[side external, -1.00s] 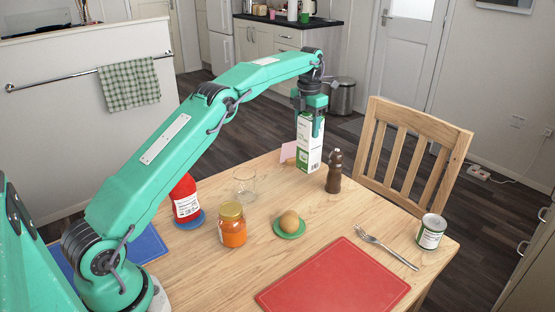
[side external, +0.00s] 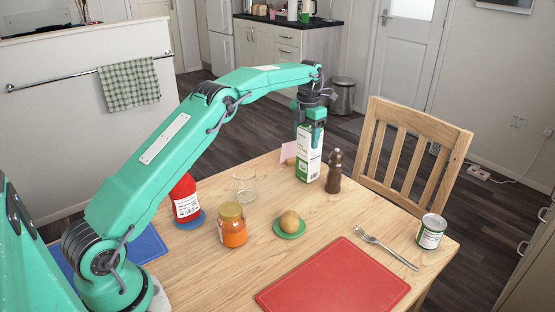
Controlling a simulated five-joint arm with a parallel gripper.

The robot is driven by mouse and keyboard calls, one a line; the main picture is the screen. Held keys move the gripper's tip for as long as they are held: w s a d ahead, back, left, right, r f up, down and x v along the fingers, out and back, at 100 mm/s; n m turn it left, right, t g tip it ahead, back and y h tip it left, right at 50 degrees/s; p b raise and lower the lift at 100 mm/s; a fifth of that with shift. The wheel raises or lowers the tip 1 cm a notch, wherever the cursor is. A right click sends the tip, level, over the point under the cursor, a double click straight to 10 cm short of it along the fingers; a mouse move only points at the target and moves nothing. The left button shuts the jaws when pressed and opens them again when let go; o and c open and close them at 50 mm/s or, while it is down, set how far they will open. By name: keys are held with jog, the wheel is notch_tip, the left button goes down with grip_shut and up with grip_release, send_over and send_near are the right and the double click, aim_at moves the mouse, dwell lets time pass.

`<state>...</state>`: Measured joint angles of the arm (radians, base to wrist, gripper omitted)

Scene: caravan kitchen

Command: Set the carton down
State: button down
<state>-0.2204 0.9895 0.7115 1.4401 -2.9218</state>
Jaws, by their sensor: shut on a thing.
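The carton (side external: 307,161) is white and green and stands upright at the far end of the wooden table (side external: 205,268). My gripper (side external: 310,128) is shut on the carton's upper part from above. The carton's base is at the table top or very close to it; I cannot tell whether it touches. The gripper's fingers hide part of the carton's top.
A dark pepper mill (side external: 334,172) stands close to the carton's right, and a pink card (side external: 288,151) is at its left. A glass (side external: 245,184), an orange jar (side external: 232,225) and a green saucer (side external: 279,232) with a round brown item stand nearer. A chair (side external: 405,155) stands behind.

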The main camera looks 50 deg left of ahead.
jog(key=shift+c, duration=2.4)
grip_release()
jog(key=shift+f, duration=0.15)
jog(key=shift+r, duration=3.9)
jog(key=shift+r, duration=0.1)
